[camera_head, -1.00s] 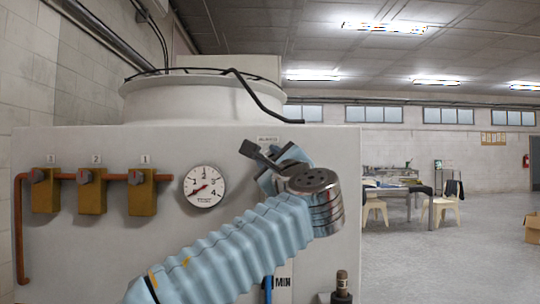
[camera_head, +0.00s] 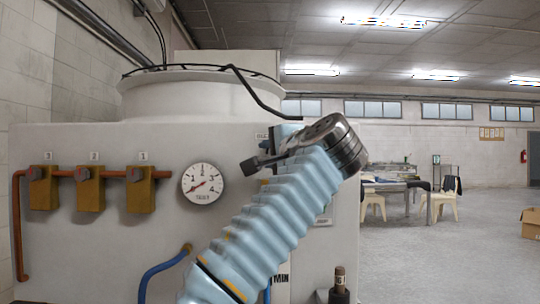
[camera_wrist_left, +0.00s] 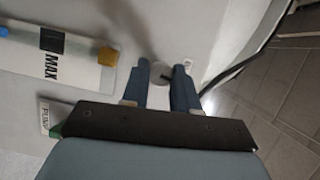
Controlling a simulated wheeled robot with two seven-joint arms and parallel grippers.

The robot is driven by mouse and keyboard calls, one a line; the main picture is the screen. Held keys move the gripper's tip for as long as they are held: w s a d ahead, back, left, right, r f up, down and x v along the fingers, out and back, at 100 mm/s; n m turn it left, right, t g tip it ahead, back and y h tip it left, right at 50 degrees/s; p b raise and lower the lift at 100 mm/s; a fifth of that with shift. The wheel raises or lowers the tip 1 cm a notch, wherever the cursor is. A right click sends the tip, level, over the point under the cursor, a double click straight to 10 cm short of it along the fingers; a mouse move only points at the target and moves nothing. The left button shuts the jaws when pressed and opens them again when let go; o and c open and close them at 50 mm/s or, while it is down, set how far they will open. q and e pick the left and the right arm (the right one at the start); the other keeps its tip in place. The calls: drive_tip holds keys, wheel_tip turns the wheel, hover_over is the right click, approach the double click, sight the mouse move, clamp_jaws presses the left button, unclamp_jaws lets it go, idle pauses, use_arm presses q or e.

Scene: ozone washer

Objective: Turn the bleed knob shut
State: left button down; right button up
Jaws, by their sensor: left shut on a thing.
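The bleed knob (camera_wrist_left: 160,75) is a small round grey knob on the pale tank front, seen in the left wrist view beside a small label. My left gripper (camera_wrist_left: 163,86) is shut on it, with one blue finger on each side. In the head view my left gripper (camera_head: 272,152) is at the tank front below a partly covered label, its dark palm bar tilted. The knob is hidden there behind the gripper and wrist. My right gripper is not in view.
A pressure gauge (camera_head: 203,184) and several brass valves (camera_head: 90,190) on a copper pipe are left of my arm. A blue hose (camera_head: 160,268) curves below. A level gauge marked MAX (camera_wrist_left: 52,58) is near the gripper. Open floor lies right of the tank.

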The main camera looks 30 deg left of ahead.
use_arm(q)
drive_tip(key=shift+n+h, duration=0.4)
drive_tip(key=shift+n, duration=0.4)
drive_tip(key=c, duration=0.9)
unclamp_jaws()
drive_tip(key=shift+o, duration=0.2)
drive_tip(key=v, duration=1.3)
drive_tip(key=shift+s+d, duration=0.2)
drive_tip(key=shift+d, duration=0.2)
